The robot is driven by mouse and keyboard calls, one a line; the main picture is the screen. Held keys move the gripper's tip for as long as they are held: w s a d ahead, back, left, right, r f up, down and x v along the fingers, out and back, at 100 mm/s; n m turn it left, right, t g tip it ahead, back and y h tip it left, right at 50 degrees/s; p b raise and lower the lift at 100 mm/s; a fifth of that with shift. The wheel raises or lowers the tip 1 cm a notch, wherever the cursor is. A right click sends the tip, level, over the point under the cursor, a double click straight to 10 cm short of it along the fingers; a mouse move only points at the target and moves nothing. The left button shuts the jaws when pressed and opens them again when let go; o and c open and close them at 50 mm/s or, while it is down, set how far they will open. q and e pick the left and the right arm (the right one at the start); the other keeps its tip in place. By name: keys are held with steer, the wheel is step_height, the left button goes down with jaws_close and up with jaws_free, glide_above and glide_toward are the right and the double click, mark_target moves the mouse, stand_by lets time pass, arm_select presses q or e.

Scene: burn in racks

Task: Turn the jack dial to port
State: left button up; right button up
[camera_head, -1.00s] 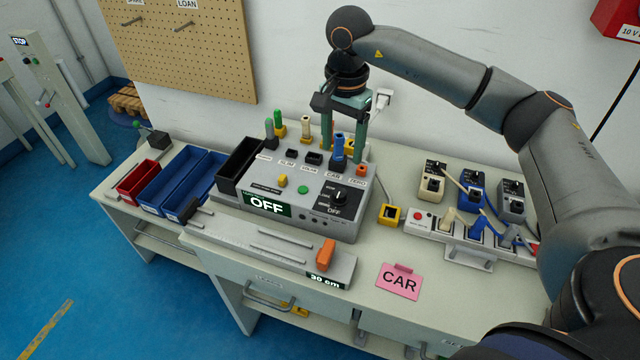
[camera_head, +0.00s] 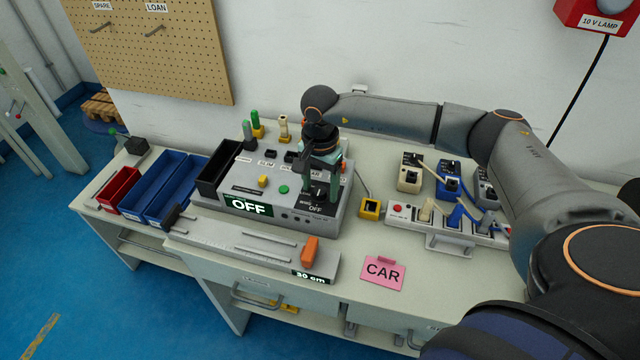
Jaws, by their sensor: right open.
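A grey test box (camera_head: 245,185) stands on the bench with a green-lit display (camera_head: 248,206) reading OFF. The black jack dial (camera_head: 319,190) is on the right of its sloped top, above a second OFF marking. My right gripper (camera_head: 320,188) points down over the dial, open, its teal fingers at or just above the knob. I cannot tell whether they touch it. The wrist and fingers hide much of the dial's labels and the sockets behind. My left gripper is not in view.
Black, blue and red bins (camera_head: 119,188) stand left of the box. A row of plugged adapters (camera_head: 430,212) stands right. Upright probes (camera_head: 284,130) stand behind.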

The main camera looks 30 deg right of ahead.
steer(key=shift+c, duration=0.3)
jaws_close()
